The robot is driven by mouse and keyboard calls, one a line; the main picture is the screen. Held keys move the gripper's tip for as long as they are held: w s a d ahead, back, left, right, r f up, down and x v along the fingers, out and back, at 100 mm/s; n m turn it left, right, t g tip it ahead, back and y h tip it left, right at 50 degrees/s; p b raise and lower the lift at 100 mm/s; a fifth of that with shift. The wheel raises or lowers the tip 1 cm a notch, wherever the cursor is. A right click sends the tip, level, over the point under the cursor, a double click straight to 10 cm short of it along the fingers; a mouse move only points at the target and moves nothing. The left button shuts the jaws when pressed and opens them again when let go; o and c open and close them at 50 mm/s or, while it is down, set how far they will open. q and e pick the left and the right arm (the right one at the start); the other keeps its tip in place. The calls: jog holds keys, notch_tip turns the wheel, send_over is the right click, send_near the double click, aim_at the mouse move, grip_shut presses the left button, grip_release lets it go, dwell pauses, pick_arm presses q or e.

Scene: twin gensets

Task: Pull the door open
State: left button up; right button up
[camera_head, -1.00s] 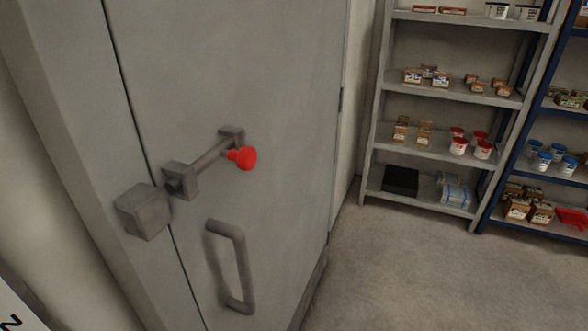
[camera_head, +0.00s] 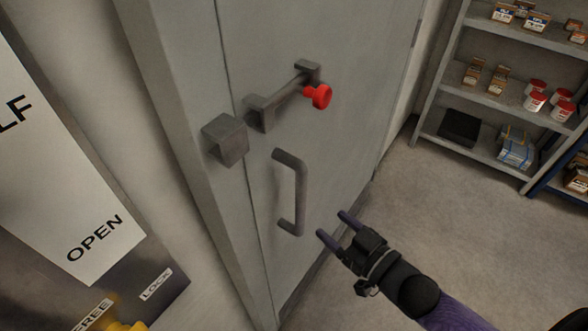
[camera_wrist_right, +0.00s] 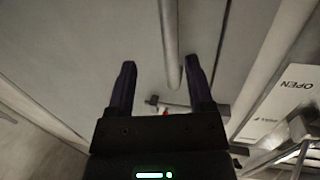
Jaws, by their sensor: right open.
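The grey door (camera_head: 345,45) stands flush with its frame, with a thin dark seam along its left edge. Its D-shaped pull handle (camera_head: 299,190) is upright below a slide bolt (camera_head: 285,92) with a red knob (camera_head: 318,96). A keeper block (camera_head: 225,139) sits on the frame; no rod is seen crossing the gap from bolt to keeper. My right gripper (camera_head: 332,224) is open and empty, right of the handle's lower end and apart from it. In the right wrist view, the handle bar (camera_wrist_right: 169,40) lies beyond and between the open fingers (camera_wrist_right: 160,66). My left gripper is out of view.
A sign reading "OPEN" (camera_head: 50,170) is on the wall at left, with a yellow part (camera_head: 125,326) below it. A grey shelf (camera_head: 510,95) with boxes and tubs stands at the back right. The floor (camera_head: 440,205) right of the door is clear.

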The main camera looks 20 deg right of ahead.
aim_at(305, 199)
jog(key=shift+y, duration=0.6)
jog(key=w+a, duration=0.1)
jog(key=w, duration=0.1)
jog(key=w+a+r+b, duration=0.1)
jog(key=w+a, duration=0.1)
jog(key=w, duration=0.1)
jog(key=w+a+r, duration=0.1)
jog(key=w+a, duration=0.1)
jog(key=shift+w+r, duration=0.25)
jog(key=shift+w, duration=0.1)
jog(key=shift+w+a+b, duration=0.25)
jog(key=shift+w+b, duration=0.05)
jog(key=shift+w, duration=0.3)
jog(key=shift+c, duration=1.2)
grip_shut()
